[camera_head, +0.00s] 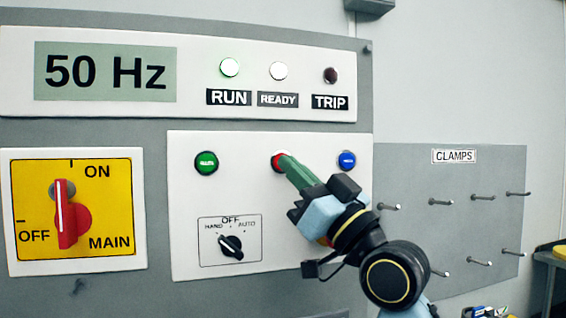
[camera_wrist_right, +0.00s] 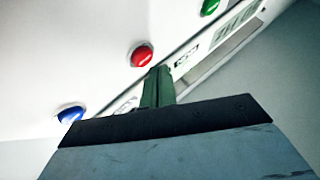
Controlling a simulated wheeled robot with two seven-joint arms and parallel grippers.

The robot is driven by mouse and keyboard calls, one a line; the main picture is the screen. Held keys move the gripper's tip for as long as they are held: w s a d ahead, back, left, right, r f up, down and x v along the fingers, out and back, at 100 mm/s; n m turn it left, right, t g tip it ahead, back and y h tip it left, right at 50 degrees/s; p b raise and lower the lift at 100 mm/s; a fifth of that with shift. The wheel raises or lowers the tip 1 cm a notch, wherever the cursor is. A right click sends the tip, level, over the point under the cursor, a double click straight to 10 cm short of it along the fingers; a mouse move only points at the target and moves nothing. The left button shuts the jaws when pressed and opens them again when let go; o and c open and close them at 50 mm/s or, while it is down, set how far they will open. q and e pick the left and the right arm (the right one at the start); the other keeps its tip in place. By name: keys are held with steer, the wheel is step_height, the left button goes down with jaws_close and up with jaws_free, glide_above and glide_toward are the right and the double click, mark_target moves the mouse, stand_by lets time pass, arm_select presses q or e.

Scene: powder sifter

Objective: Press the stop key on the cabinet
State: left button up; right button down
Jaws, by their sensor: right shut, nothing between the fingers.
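The red stop key (camera_head: 277,161) sits in the middle of the white key panel, between a green key (camera_head: 206,162) and a blue key (camera_head: 346,161). My right gripper (camera_head: 286,160) is shut and empty. Its green fingertips are at the red key and hide its right part in the head view. In the right wrist view the red key (camera_wrist_right: 141,55) shows just up and left of the fingertips (camera_wrist_right: 158,70). I cannot tell whether they touch it. My left gripper is not in view.
The display (camera_head: 105,72) reads 50 Hz. The RUN lamp (camera_head: 229,67) glows green; the TRIP lamp (camera_head: 330,75) is dark. A selector knob (camera_head: 231,245) and a red main switch (camera_head: 68,214) are on the cabinet. Clamp pegs (camera_head: 440,202) stick out at the right.

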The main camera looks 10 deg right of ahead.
steer(key=shift+w, duration=0.1)
steer(key=shift+w, duration=0.35)
steer(key=shift+w, duration=0.45)
stand_by(0.8)
steer(key=shift+s, duration=0.85)
steer(key=s+p, duration=0.1)
steer(key=s, duration=0.4)
steer(key=shift+d+p, duration=0.1)
steer(key=shift+p, duration=0.3)
stand_by(0.4)
